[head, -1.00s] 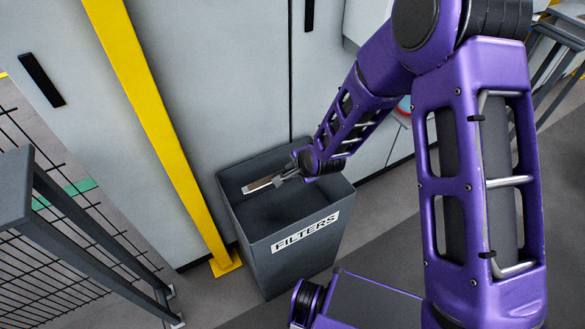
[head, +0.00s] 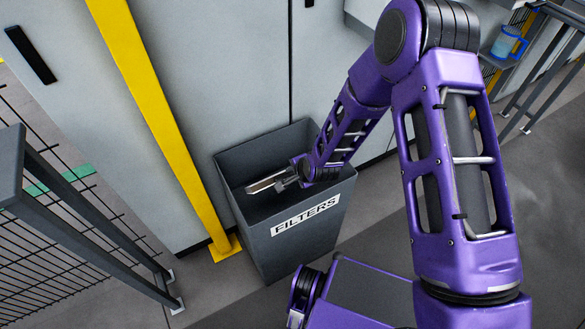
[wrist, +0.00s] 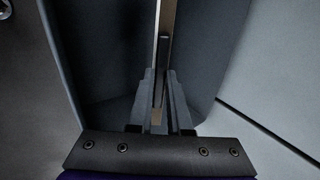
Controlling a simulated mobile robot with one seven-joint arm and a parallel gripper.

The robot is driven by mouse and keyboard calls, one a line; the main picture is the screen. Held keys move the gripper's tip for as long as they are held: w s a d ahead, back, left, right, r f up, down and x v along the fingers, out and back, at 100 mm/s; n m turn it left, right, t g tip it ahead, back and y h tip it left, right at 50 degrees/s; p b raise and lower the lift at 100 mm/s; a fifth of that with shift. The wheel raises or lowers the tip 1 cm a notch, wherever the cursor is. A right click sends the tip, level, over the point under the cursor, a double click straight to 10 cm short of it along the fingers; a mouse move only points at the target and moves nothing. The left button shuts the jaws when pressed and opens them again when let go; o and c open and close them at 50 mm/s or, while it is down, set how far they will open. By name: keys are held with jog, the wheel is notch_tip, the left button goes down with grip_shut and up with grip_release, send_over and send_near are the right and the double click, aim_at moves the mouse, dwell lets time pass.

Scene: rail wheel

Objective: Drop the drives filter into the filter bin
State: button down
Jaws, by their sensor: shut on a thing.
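The drives filter (head: 267,183) is a thin, flat panel with a pale edge, held edge-on at the end of my gripper (head: 285,181). In the wrist view the filter (wrist: 164,45) stands between the two fingers of my gripper (wrist: 160,98), which are shut on it. The filter bin (head: 262,245) is a dark grey, open-topped box with a white FILTERS label (head: 305,216). The filter and gripper are over the bin's opening, around rim height; the exact depth is hard to tell. The wrist view shows dark bin walls (wrist: 215,55) around the filter. The bin floor is not clearly visible.
Grey cabinets (head: 225,70) stand behind the bin. A yellow post (head: 155,100) rises just left of it. A dark rail (head: 70,225) with mesh fencing is at the left. Floor to the right is clear.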

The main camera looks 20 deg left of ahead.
jog(key=c, duration=0.8)
grip_release()
jog(key=shift+o, duration=0.2)
jog(key=shift+f, duration=0.1)
jog(key=p+v, duration=0.3)
jog(key=v, duration=1.4)
jog(key=shift+d, duration=0.2)
jog(key=shift+s+r, duration=0.1)
jog(key=shift+r, duration=0.1)
notch_tip(320, 180, up, 8)
jog(key=p, duration=0.6)
jog(key=shift+p, duration=0.3)
